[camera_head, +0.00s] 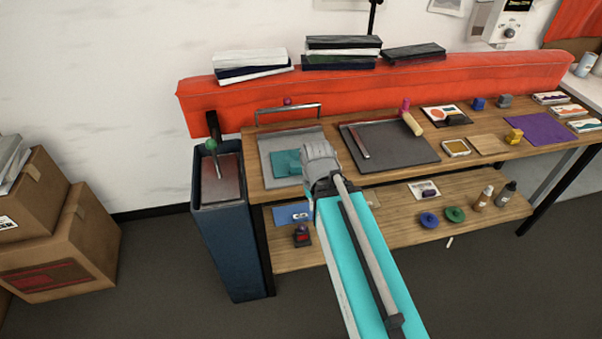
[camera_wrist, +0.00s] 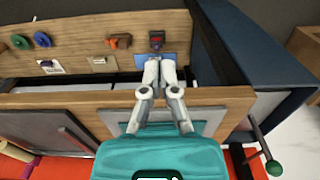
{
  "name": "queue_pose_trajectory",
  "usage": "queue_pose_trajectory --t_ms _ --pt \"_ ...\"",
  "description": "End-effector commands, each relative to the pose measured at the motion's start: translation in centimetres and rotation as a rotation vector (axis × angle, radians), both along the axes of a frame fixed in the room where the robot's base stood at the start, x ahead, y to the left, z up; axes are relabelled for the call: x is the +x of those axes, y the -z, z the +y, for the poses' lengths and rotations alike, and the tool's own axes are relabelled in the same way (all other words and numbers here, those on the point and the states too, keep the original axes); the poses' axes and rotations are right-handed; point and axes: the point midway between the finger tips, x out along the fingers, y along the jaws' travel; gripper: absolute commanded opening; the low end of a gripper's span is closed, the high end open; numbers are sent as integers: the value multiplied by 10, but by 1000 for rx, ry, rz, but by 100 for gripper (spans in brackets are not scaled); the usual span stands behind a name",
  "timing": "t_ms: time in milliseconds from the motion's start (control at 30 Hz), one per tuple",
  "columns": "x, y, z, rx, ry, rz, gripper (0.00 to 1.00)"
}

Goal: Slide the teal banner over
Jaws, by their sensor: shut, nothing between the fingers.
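The teal banner (camera_head: 287,163) is a small flat teal piece on a grey plate (camera_head: 268,145) at the left end of the bench. In the wrist view a strip of teal (camera_wrist: 200,127) shows behind my fingers; the rest is hidden by my gripper's housing. My gripper (camera_head: 319,158) is just right of the banner in the head view, near the bench's front edge. In the wrist view my gripper's fingertips (camera_wrist: 160,68) are together and empty, seen against the front edge and lower shelf. I cannot tell whether they touch anything.
A metal bar (camera_head: 288,109) stands behind the grey plate. A dark tray (camera_head: 390,145) with a roller (camera_head: 412,124) lies to the right. A tall blue bin (camera_head: 230,235) stands at the bench's left end. An orange-red padded bar (camera_head: 420,79) runs along the back.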

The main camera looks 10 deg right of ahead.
Motion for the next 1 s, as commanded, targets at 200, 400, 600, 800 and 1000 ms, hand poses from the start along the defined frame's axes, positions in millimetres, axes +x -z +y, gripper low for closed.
queue_pose_trajectory --t_ms 200,400,600,800,1000 --pt "29 -17 0 0 0 0 0" --pt "80 -43 1 1 0 0 0" --pt "119 -61 -4 1 6 0 0" --pt "126 -62 -3 1 5 0 0" --pt "125 -62 -2 1 4 -1 0"
